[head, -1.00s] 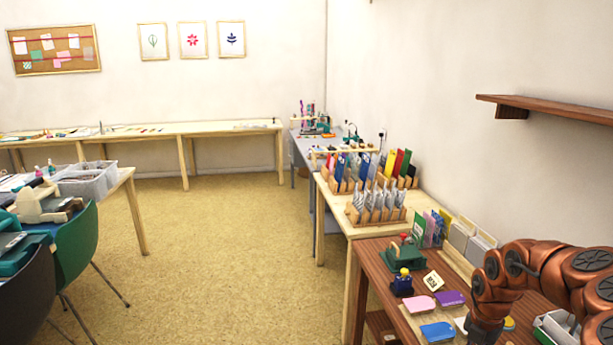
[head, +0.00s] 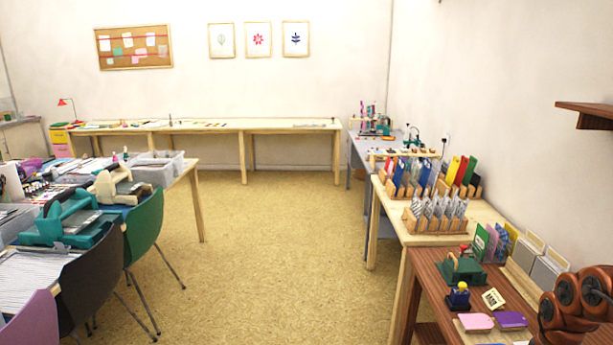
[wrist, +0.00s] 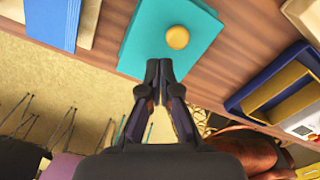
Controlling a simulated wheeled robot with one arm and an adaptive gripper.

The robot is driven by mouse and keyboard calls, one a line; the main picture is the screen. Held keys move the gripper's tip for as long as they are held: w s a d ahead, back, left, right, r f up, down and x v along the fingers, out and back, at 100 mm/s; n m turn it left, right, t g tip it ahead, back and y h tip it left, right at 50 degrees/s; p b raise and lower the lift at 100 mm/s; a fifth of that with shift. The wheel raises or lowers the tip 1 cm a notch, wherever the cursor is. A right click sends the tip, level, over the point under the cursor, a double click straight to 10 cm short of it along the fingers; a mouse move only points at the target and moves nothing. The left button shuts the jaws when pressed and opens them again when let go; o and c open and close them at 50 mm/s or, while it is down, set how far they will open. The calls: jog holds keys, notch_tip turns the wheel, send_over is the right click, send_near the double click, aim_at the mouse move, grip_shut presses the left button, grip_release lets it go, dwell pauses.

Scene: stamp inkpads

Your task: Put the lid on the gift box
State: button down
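In the wrist view, a flat teal square piece with a round yellow knob (wrist: 177,37) lies near the edge of a brown wooden table; it looks like the lid. My gripper (wrist: 160,68) is shut and empty, its fingertips together over the near edge of the teal piece, just short of the knob. I cannot tell whether they touch it. To the right is a navy tray-like box (wrist: 270,88) with a yellow inner frame. I cannot tell whether it is the gift box. My gripper is outside the head view.
In the wrist view, a blue flat item (wrist: 52,22) lies at the upper left and a white device (wrist: 302,125) at the right. In the head view, a wooden table (head: 425,290) holds stamps and pads. Open floor (head: 250,260) lies to its left, beside chairs.

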jog(key=shift+s+f, duration=0.1)
jog(key=shift+f, duration=1.1)
dwell(2.6)
jog(key=shift+r+p, duration=2.05)
jog(key=shift+r, duration=1.55)
